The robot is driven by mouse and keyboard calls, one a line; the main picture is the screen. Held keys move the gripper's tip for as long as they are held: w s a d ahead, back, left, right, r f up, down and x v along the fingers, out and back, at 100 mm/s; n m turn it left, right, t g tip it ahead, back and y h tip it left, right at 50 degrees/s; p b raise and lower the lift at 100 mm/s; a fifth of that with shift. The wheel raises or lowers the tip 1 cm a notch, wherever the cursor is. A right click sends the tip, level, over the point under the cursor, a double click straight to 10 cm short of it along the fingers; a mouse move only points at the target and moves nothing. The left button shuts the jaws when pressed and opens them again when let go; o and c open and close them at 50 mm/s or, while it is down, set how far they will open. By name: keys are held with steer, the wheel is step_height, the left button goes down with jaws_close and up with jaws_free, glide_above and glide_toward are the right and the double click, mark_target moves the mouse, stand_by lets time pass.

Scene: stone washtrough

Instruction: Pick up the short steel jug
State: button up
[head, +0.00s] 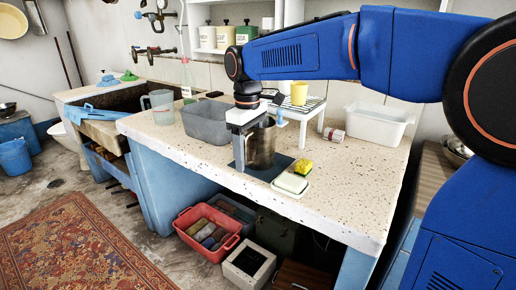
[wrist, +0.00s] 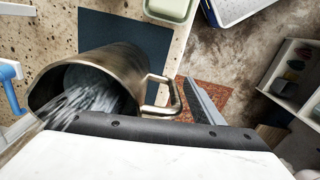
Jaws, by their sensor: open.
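The short steel jug (head: 261,148) stands on a dark mat (head: 237,166) near the front edge of the stone worktop. In the wrist view the jug (wrist: 125,65) lies close under my gripper, its round mouth at the left and its loop handle toward the right. My gripper (head: 252,135) is open, with its fingers at the jug's upper part. In the head view one finger shows at the jug's left side. In the wrist view a grey finger (wrist: 205,102) shows just right of the handle. I cannot tell whether either finger touches the jug.
A yellow sponge (head: 303,167) and a pale soap dish (head: 291,184) sit right of the jug. A grey basin (head: 206,122) stands behind left. A white tub (head: 378,122) stands at the right.

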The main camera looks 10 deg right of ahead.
jaws_close()
steer(key=shift+r, duration=0.1)
stand_by(0.3)
